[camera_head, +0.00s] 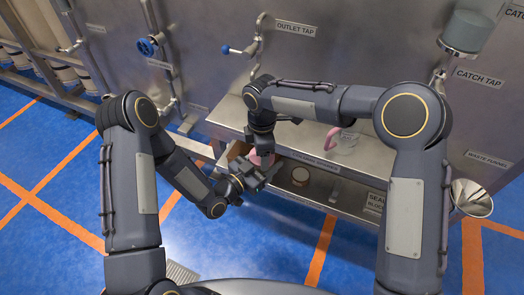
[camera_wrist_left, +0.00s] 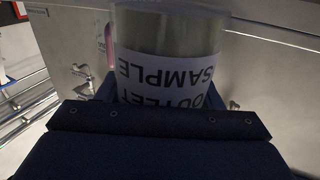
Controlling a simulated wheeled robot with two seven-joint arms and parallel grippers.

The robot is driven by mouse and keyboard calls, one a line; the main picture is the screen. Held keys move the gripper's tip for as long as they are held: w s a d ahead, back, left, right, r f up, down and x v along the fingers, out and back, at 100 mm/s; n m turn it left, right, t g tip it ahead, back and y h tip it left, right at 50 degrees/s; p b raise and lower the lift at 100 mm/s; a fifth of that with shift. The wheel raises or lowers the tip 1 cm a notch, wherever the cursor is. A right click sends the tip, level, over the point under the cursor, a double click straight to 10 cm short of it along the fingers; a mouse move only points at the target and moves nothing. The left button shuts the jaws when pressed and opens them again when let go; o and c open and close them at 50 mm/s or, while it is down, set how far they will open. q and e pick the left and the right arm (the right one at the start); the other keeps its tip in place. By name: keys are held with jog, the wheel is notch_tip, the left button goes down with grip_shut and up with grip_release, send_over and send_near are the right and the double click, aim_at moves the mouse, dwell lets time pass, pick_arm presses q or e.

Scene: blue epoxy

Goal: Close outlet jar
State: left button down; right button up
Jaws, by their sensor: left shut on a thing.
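The outlet jar (camera_wrist_left: 170,60) is a clear cylinder with a white label reading "OUTLET SAMPLE", upside down in the left wrist view. My left gripper (camera_head: 246,182) is shut on it, in front of the steel bench. The jar is mostly hidden in the head view. A pink round piece (camera_head: 262,158), perhaps the lid, shows just above the left gripper. My right gripper (camera_head: 263,145) points down from above, right over the pink piece. Its fingertips are hard to make out, and I cannot tell whether it holds the pink piece or whether the piece touches the jar.
A clear vessel with a pink handle (camera_head: 334,137) stands on the bench. A metal funnel (camera_head: 471,198) is at the right. Blue floor is clear in front.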

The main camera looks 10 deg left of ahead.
jog(key=o, duration=1.1)
jog(key=shift+r, duration=0.1)
jog(key=shift+r, duration=2.2)
jog(key=shift+c, duration=0.4)
jog(key=n, duration=0.1)
jog(key=r+n, duration=0.1)
jog(key=n, duration=0.1)
jog(key=shift+a+r, duration=0.15)
jog(key=shift+r, duration=0.15)
jog(key=r+n, duration=0.1)
jog(key=n, duration=0.2)
jog(key=shift+r+n, duration=0.4)
